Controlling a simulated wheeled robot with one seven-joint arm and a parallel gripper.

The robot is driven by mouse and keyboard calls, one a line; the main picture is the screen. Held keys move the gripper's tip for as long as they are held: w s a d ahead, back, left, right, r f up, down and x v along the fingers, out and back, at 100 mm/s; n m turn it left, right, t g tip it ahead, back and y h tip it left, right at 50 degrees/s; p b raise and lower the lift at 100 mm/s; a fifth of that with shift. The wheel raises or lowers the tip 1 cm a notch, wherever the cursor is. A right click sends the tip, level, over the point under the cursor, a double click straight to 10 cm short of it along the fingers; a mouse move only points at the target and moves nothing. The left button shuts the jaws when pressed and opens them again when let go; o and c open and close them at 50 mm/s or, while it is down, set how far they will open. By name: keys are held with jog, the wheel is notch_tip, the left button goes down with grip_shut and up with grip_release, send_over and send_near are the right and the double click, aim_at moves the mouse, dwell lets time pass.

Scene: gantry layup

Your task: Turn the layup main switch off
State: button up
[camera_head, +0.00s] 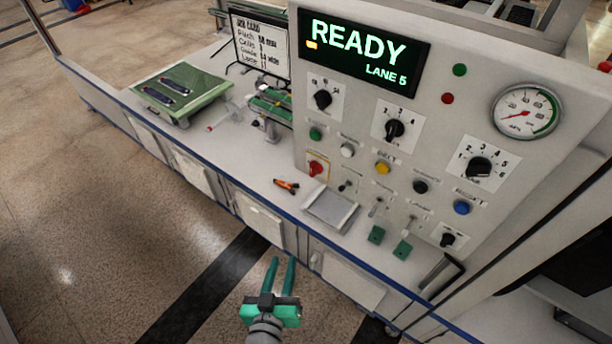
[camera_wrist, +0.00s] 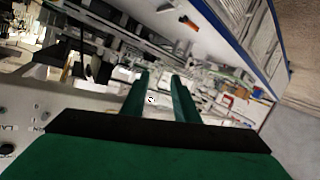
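The upright control panel (camera_head: 360,150) carries several knobs and buttons. A red rotary knob (camera_head: 316,168) sits on a yellow-edged plate at the panel's lower left; its label is too small to read, so I cannot tell for certain that it is the layup main switch. Black knobs (camera_head: 322,99), (camera_head: 395,129), (camera_head: 479,167) and (camera_head: 449,240) sit on white plates. My gripper (camera_head: 281,262) is open and empty, in front of the bench and below the panel, apart from every control. Its two green fingers (camera_wrist: 162,80) also show apart in the wrist view.
A lit display (camera_head: 360,52) reads READY, LANE 5. Toggle levers, coloured buttons and a gauge (camera_head: 526,111) share the panel. A grey tray (camera_head: 331,210) and orange-black tool (camera_head: 286,185) lie below it. A green board (camera_head: 181,91) is at left. Floor before the bench is clear.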

jog(key=w+r+m+h, duration=0.35)
jog(key=w+r, duration=0.25)
jog(key=r, duration=0.2)
jog(key=m+h, duration=0.5)
send_near(311, 172)
jog(key=x, duration=0.7)
jog(key=shift+w+d, duration=0.15)
jog(key=shift+w, duration=0.05)
jog(key=shift+w+d, duration=0.2)
jog(key=shift+d, duration=0.1)
jog(key=shift+a, duration=0.1)
jog(key=shift+a, duration=0.1)
jog(key=shift+c, duration=0.6)
jog(key=shift+s, duration=0.1)
grip_shut()
